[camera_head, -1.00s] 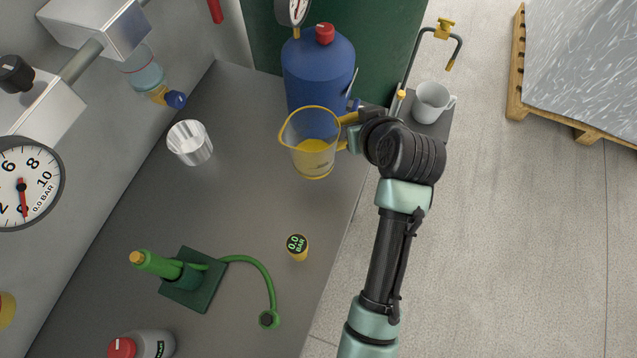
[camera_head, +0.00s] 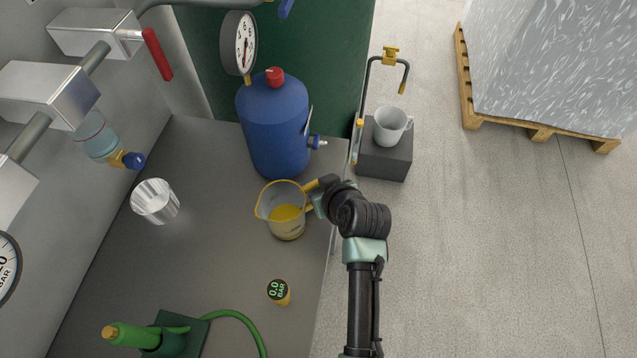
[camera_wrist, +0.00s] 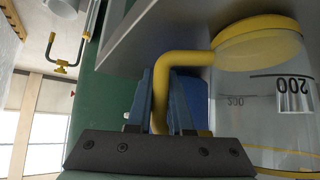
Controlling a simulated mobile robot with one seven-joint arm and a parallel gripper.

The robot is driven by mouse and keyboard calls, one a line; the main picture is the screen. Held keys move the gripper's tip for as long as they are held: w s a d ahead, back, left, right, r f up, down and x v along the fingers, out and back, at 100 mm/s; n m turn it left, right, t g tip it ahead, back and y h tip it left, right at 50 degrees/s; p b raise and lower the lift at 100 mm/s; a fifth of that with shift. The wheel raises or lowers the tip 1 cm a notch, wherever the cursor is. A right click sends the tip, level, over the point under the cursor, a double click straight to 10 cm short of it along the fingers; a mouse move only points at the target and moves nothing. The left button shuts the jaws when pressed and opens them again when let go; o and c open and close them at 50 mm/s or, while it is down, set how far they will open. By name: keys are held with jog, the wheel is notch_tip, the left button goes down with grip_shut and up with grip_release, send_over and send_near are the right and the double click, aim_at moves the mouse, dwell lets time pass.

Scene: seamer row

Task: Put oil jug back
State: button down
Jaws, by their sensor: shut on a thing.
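The oil jug (camera_head: 286,222) is a clear jug with a yellow rim and handle and yellow oil inside. In the head view it is at the right side of the grey bench, in front of the blue cylinder. My gripper (camera_head: 317,196) is to its right, shut on its handle. The jug looks upright. I cannot tell whether its base touches the bench.
The blue cylinder (camera_head: 273,130) with a gauge stands behind the jug. A grey mug (camera_head: 391,126) sits on a dark block (camera_head: 385,160) beyond the bench edge. Bare bench (camera_head: 205,265) lies between.

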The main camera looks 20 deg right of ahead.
aim_at(297, 206)
jog(key=shift+f, duration=0.2)
jog(key=c, duration=0.8)
grip_release()
jog(key=shift+r, duration=0.2)
jog(key=shift+s+r, duration=0.1)
jog(key=shift+r, duration=0.05)
jog(key=v, duration=1.1)
jog(key=shift+s+r+p, duration=0.25)
jog(key=shift+s+p, duration=0.05)
jog(key=shift+p, duration=0.1)
jog(key=shift+w, duration=0.1)
